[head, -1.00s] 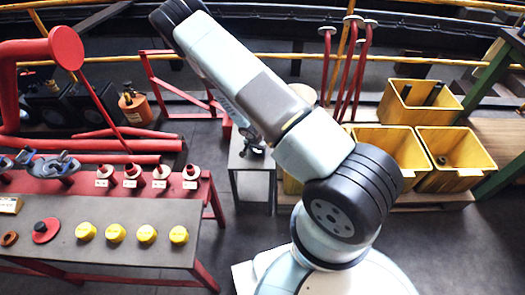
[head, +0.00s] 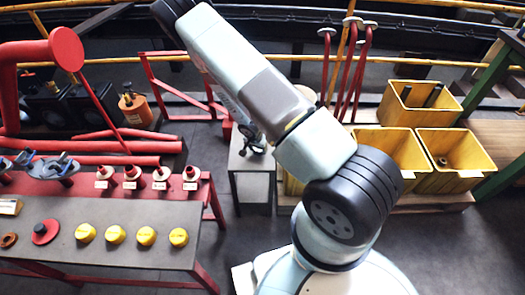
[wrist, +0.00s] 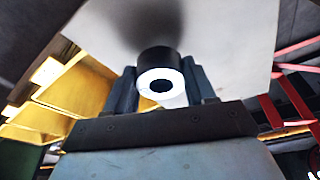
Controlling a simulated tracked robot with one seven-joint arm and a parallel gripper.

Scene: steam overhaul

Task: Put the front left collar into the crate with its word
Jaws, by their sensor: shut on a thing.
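In the wrist view my gripper (wrist: 160,76) is shut on a short round collar (wrist: 159,61). The collar has a dark side and a pale ring face with a dark hole. No word on it can be read. Yellow crates stand at the right: one at the back (head: 451,105), one at the front right (head: 456,183) and one partly behind my arm (head: 407,168). The back and front right crates hold dark pieces. Their words cannot be read.
A small grey table (head: 251,168) stands by my arm. The red bench (head: 84,190) at left carries several labelled red-and-white pieces. Several yellow caps sit on the grey bench (head: 110,215). Red posts (head: 350,75) rise behind the crates. Floor at the lower right is clear.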

